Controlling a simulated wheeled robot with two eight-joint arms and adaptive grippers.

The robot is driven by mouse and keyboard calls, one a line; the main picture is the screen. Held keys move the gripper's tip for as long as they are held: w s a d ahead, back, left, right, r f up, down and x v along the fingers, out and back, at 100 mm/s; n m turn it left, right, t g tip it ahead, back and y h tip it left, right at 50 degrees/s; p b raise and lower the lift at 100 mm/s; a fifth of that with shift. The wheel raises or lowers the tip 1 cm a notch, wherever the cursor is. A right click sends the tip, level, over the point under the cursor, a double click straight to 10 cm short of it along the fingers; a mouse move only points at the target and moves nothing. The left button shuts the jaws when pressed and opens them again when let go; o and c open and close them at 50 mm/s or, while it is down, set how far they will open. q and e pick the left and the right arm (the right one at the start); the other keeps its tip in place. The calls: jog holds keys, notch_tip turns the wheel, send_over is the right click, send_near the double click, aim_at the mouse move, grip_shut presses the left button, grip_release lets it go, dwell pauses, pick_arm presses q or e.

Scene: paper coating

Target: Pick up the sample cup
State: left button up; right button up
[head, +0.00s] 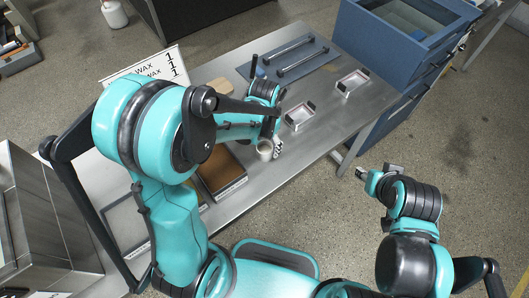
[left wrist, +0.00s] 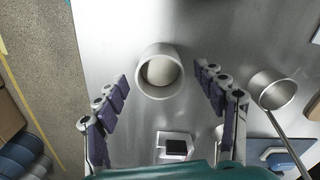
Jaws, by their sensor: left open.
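The sample cup (head: 265,151) is a small pale cup standing upright on the metal table. My left gripper (head: 277,147) is beside it, close to its right side in the head view. In the left wrist view the cup (left wrist: 160,88) shows from above, just ahead of and between the two spread fingers of the left gripper (left wrist: 165,80). I see no finger closed on it. My right gripper (head: 366,174) is beyond the table's right edge, away from the cup. Its fingers are too small to read.
A round metal ladle (left wrist: 287,94) with a long handle lies right of the cup in the left wrist view. A brown framed panel (head: 222,181) lies left of the cup.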

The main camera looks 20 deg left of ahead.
aim_at(265, 150)
pick_arm(q)
notch_tip(265, 150, down, 4)
jog(key=shift+w+r+b, duration=0.1)
jog(key=shift+b, duration=0.5)
jog(key=c, duration=1.2)
jog(key=shift+r, duration=0.1)
